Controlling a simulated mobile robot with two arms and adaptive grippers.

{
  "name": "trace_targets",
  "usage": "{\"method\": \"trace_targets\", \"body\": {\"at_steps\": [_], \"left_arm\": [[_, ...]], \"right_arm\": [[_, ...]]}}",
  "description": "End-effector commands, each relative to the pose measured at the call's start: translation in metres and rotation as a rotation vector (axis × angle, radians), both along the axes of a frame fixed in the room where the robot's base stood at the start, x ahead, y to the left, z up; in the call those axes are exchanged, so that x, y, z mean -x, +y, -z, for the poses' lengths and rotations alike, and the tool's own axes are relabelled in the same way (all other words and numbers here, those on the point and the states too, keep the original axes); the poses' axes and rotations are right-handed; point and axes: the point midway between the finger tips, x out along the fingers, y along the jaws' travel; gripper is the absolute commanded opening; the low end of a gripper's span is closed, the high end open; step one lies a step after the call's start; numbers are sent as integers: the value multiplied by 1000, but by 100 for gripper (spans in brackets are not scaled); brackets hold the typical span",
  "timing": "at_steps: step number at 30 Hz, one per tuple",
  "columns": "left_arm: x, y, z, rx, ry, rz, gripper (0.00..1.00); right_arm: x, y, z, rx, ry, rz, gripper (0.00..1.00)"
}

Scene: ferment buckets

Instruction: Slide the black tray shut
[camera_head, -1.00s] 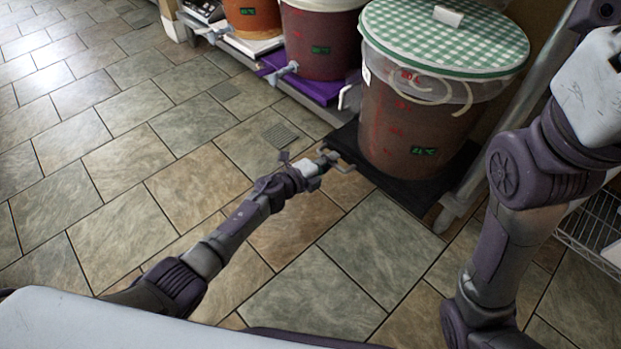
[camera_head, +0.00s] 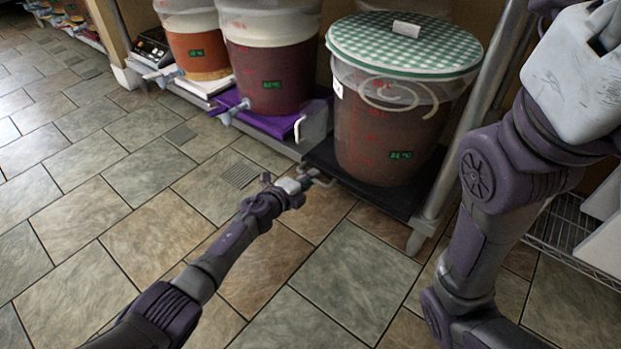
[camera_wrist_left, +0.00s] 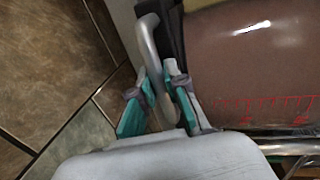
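The black tray (camera_head: 385,203) lies low at the bottom of the rack, under a large bucket (camera_head: 385,140) of brown liquid with a green checked lid. Its front edge faces the tiled floor. A metal bar handle (camera_wrist_left: 150,45) stands at the tray's front in the left wrist view. My left gripper (camera_head: 312,181) is at this handle. In the wrist view its teal fingers (camera_wrist_left: 157,85) lie close on both sides of the bar and appear shut on it.
A purple tray (camera_head: 285,128) with another bucket (camera_head: 272,65) is left of the black tray. Farther left stands an orange-brown bucket (camera_head: 195,50). A metal rack post (camera_head: 470,120) rises beside the black tray. A wire shelf (camera_head: 560,225) is at the right. The floor in front is clear.

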Motion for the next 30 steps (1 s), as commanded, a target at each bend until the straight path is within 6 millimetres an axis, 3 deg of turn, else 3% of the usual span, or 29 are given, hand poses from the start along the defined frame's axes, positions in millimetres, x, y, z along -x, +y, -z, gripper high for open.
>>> {"method": "trace_targets", "body": {"at_steps": [1, 5, 20, 30], "left_arm": [[0, 0, 0, 0, 0, 0, 21], [0, 0, 0, 0, 0, 0, 39], [8, 11, -2, -6, -3, -4, 39], [49, 39, -12, -4, -1, 2, 39]], "right_arm": [[0, 0, 0, 0, 0, 0, 69], [0, 0, 0, 0, 0, 0, 69], [-1, 0, 0, -1, 2, 0, 69], [0, 0, 0, -1, 1, 0, 69]]}}
